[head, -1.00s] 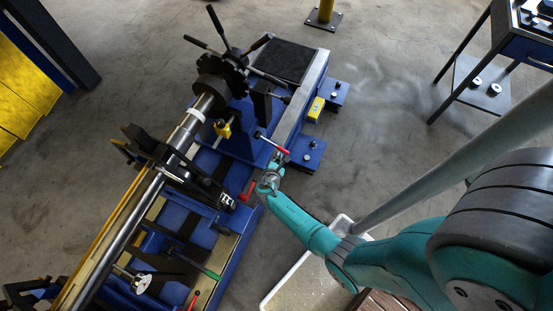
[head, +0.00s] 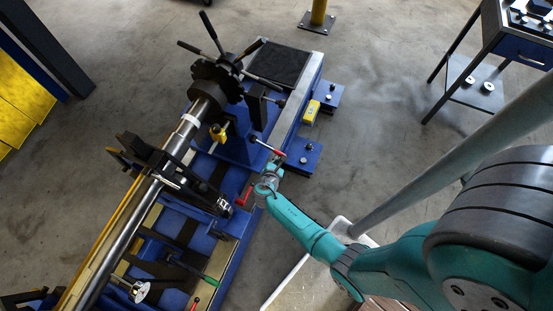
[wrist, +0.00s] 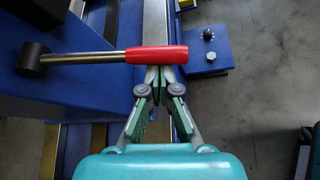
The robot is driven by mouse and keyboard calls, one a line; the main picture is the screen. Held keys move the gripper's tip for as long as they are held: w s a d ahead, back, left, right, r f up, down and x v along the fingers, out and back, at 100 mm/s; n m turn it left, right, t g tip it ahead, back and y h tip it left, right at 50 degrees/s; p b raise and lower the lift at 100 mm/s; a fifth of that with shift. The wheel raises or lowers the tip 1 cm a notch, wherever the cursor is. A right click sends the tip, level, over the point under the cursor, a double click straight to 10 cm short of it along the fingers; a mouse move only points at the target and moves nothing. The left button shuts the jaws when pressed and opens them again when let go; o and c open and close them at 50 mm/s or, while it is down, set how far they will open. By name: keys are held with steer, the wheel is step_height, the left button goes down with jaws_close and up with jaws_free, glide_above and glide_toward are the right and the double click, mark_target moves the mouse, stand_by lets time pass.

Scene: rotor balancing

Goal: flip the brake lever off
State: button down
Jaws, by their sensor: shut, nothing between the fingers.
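The brake lever is a thin metal rod with a black hub at its left end and a red grip (head: 279,152) at its right end. It stands out from the blue machine side. In the wrist view the rod lies almost level across the picture, and its red grip (wrist: 157,54) is just beyond my fingertips. My gripper (wrist: 160,76) is shut and empty, its tips close to the underside of the grip in the picture. I cannot tell whether they touch it. In the head view my gripper (head: 273,170) is just below the grip.
Another red handle (head: 243,195) is left of my gripper, low on the machine. A blue foot plate (head: 303,155) with bolts juts out to the right of the lever. A long shaft (head: 135,215) lies along the machine. A pale tray (head: 300,285) is below my arm.

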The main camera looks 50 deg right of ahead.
step_height(320, 180, up, 10)
steer(key=n+g+h, duration=0.2)
steer(key=n+g, duration=0.2)
steer(key=shift+w+r+n+g, duration=0.2)
steer(key=shift+r+n+g, duration=0.1)
steer(key=shift+n, duration=0.1)
steer(key=shift+w+r, duration=0.15)
stand_by(0.4)
step_height(320, 180, down, 4)
steer(key=s, duration=0.2)
steer(key=v, duration=1)
steer(key=shift+s+a, duration=0.1)
steer(key=shift+s, duration=0.05)
